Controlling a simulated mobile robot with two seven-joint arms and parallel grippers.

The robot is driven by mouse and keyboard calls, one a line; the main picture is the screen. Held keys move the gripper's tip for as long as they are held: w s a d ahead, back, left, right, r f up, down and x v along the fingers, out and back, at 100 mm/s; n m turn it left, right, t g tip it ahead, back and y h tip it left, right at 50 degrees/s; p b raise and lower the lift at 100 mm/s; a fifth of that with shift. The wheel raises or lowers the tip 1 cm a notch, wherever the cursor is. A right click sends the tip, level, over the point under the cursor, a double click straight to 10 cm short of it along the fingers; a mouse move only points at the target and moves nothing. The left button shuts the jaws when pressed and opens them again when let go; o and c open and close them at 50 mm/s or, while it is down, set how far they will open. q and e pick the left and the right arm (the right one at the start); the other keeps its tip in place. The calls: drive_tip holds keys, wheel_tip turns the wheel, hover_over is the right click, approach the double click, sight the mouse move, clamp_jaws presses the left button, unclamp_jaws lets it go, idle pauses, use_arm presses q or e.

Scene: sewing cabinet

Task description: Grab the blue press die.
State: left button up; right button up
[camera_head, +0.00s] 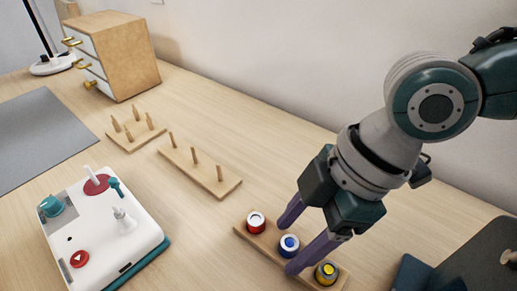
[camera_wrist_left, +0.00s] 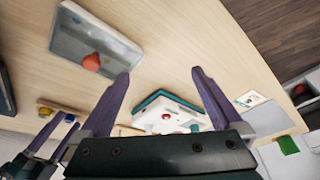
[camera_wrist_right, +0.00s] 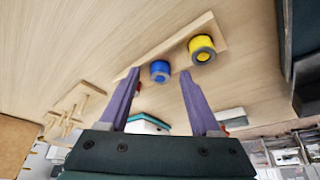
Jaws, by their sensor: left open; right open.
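The blue press die (camera_head: 289,244) sits in the middle of a wooden strip (camera_head: 262,247), between a red die (camera_head: 256,222) and a yellow die (camera_head: 326,272). My right gripper (camera_head: 286,248) is open over the strip, one purple finger on each side of the blue die. In the right wrist view the blue die (camera_wrist_right: 160,70) shows in the gap between the fingertips; I cannot tell whether they touch it. My left gripper (camera_wrist_left: 160,73) is open and empty, seen only in its own wrist view. There the blue die (camera_wrist_left: 69,118) shows small at the lower left.
A white and teal machine (camera_head: 100,236) stands left of the strip. Wooden peg racks (camera_head: 200,172) and a drawer cabinet (camera_head: 128,60) are farther back. A grey mat (camera_head: 38,140) lies at the left. Bare table separates the machine from the strip.

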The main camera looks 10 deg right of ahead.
drive_tip(key=shift+c, duration=0.2)
clamp_jaws()
idle(0.4)
